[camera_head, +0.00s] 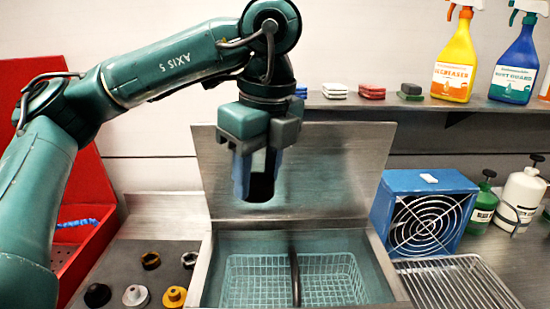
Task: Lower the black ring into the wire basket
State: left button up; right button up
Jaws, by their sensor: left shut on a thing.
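My left gripper (258,190) hangs in the middle of the view, fingers pointing down, shut on a dark thing that looks like the black ring (262,188). The blue fingers hide part of it, so its full outline cannot be told. It is in the air above the open metal tank, in front of the raised lid. The wire basket (245,283) sits inside the tank, below and to the right of the gripper, with a clear gap between. A dark curved bar, apparently its handle, crosses the basket's middle. My right gripper is not in view.
The raised lid (330,170) stands behind the tank (385,268). A blue fan box (382,205) and wire rack (460,283) stand right. Several small fittings (135,296) lie left, near a red box (85,180). A shelf (400,103) holds spray bottles.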

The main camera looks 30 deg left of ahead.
pick_arm(q)
notch_tip(320, 180, down, 10)
jog(key=b, duration=0.5)
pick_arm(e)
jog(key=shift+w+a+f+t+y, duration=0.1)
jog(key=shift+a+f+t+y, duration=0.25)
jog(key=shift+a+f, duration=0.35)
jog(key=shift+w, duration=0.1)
